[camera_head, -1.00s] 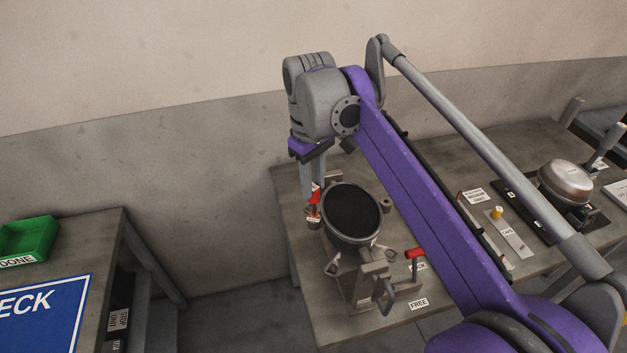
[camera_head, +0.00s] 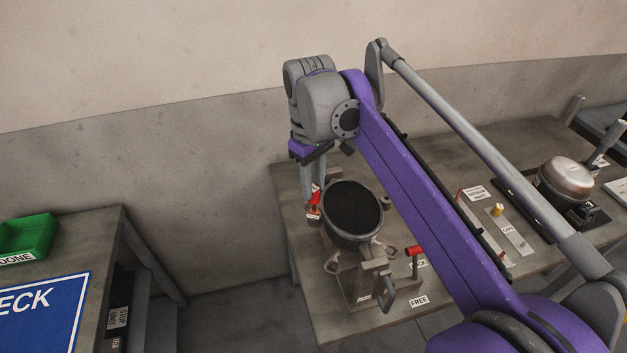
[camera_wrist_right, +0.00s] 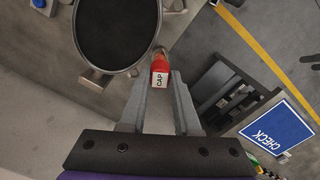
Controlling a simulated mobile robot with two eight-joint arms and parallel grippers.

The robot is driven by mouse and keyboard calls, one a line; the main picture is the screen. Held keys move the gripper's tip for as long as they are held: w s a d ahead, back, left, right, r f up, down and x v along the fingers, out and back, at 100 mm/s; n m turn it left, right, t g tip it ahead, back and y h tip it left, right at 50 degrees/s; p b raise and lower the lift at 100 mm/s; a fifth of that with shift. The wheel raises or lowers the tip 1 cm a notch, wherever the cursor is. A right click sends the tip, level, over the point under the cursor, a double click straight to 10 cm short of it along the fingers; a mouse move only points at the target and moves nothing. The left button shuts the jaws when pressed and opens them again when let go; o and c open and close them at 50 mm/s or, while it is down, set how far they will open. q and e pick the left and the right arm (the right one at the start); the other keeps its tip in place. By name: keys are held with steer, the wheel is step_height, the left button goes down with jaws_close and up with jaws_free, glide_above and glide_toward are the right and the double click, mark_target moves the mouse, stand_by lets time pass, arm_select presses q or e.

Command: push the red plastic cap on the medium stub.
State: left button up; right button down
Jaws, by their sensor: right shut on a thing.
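The red plastic cap (camera_wrist_right: 160,72), with a white label reading CAP, is held between the fingers of my right gripper (camera_wrist_right: 162,82). In the head view the red cap (camera_head: 316,195) shows at the left side of the round black-topped compressor (camera_head: 352,209). My right gripper (camera_head: 313,188) points down there and is shut on the cap. In the wrist view a short brownish stub (camera_wrist_right: 160,52) is at the cap's far end, beside the compressor's rim; whether the cap is seated on it I cannot tell. My left gripper is not in view.
A clamp fixture with a red-handled lever (camera_head: 414,251) stands at the compressor's front right. A second, metallic compressor (camera_head: 566,181) sits farther right on the bench. A green DONE tray (camera_head: 27,238) and a blue CHECK sign (camera_head: 45,308) are on the left table. A floor gap separates the tables.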

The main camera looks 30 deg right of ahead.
steer(key=shift+f, duration=0.7)
steer(key=c, duration=0.5)
jaws_free()
steer(key=shift+c, duration=0.2)
step_height(320, 180, up, 11)
steer(key=shift+p, duration=0.35)
steer(key=shift+w+a+f, duration=0.1)
